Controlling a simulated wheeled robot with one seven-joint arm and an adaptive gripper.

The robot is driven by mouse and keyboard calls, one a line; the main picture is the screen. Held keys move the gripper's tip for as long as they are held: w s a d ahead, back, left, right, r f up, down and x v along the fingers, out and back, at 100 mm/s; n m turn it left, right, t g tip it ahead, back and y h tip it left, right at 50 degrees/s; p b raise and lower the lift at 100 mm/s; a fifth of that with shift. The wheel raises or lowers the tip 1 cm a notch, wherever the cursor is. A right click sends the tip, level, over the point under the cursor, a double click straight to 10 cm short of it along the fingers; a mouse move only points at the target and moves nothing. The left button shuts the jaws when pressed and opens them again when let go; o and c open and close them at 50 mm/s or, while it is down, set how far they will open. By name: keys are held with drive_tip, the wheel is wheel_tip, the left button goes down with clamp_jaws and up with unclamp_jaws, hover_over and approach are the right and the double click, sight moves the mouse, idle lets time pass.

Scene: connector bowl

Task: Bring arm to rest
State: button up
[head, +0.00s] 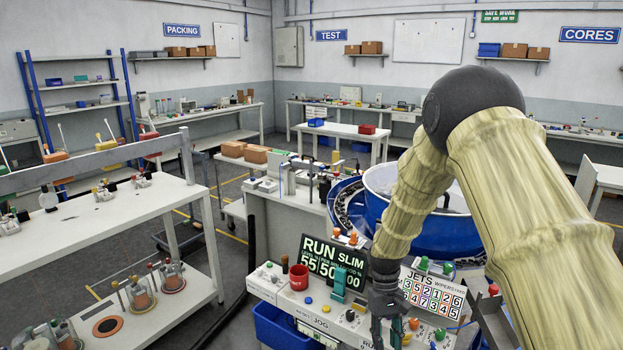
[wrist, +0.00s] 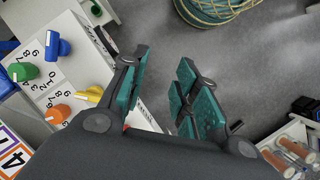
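My arm, with pale ribbed links and a dark elbow, reaches in from the right of the head view and bends down over the control console (head: 318,300). My gripper (head: 387,328) points downward at the console's front right, beside the knobs. In the wrist view my gripper (wrist: 165,72) has its two teal-padded fingers apart. Only grey floor and a strip of the console edge show between them, and nothing is held. Whether the fingers touch the console cannot be told.
Blue bowl feeder (head: 440,238) stands behind my arm. A red mug (head: 299,277), a teal upright piece (head: 338,284) and a RUN SLIM display (head: 333,259) crowd the console. Orange (wrist: 57,114), green (wrist: 23,72) and blue (wrist: 57,45) knobs lie left of my fingers.

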drive_tip(key=s+d+f+t+b, duration=0.2)
drive_tip(key=s+f, duration=1.4)
drive_tip(key=f, duration=0.4)
drive_tip(key=s+f+m+t, duration=0.1)
drive_tip(key=s+f, duration=0.2)
drive_tip(key=s, duration=0.9)
drive_tip(key=s+d+f+m+t+b, duration=0.1)
drive_tip(key=s+f, duration=0.3)
drive_tip(key=s, duration=0.8)
drive_tip(key=shift+d+y, duration=0.2)
drive_tip(key=shift+y, duration=0.1)
